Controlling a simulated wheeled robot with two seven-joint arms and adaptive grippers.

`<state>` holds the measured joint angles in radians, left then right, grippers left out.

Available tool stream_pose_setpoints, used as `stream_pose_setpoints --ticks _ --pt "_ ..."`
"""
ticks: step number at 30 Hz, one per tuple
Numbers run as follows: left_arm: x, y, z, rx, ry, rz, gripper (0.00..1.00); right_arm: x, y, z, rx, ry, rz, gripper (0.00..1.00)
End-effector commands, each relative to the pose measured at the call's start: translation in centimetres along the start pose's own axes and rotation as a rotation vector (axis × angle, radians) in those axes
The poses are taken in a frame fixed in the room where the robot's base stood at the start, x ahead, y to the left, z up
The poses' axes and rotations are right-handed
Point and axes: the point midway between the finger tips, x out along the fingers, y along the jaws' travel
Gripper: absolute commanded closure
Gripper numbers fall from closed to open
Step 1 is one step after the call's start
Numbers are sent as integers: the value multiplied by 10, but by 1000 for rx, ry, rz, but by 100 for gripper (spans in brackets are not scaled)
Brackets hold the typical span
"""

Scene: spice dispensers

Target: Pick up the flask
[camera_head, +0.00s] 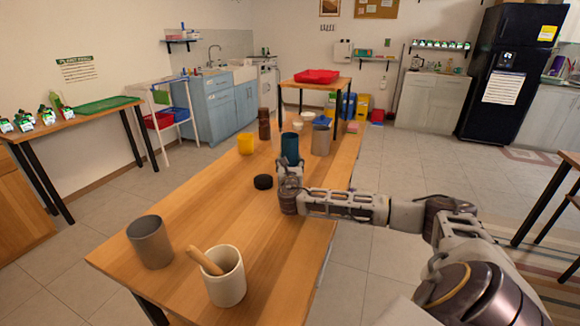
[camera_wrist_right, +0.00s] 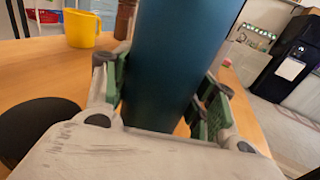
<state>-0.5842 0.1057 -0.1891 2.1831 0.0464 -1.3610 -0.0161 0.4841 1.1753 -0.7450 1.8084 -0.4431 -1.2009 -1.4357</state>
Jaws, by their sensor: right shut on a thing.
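The flask is a dark blue cylinder (camera_head: 290,148) standing upright over the wooden table in the head view. It fills the middle of the right wrist view (camera_wrist_right: 178,60). My right gripper (camera_head: 290,172) is at its lower part, with green-padded fingers on both sides of it, shut on it. In the wrist view the gripper (camera_wrist_right: 160,95) hides the flask's base, so I cannot tell whether it touches the table. My left gripper is not in view.
A black round lid (camera_head: 263,182) lies left of my gripper. A yellow mug (camera_head: 246,144), brown grinder (camera_head: 264,124) and grey canister (camera_head: 321,140) stand behind. A grey cup (camera_head: 150,241) and white mortar with pestle (camera_head: 225,277) stand in front. The table's middle left is clear.

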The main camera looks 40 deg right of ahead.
Motion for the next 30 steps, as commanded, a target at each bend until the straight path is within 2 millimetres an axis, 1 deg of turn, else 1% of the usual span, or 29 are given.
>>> stream_pose_setpoints --ticks 1,3,10,18,22,30 --pt "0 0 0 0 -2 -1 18 0 0 6 1 -3 0 75" --pt "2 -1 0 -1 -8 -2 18 0 0 12 1 -3 0 75" --pt "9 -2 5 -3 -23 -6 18 0 0 30 1 -3 -1 75" --pt "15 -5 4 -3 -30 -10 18 0 0 48 1 -3 0 75" --pt "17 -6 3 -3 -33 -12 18 0 0 55 1 -3 -1 75" --pt "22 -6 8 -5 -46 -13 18 0 0 64 0 -2 0 75"
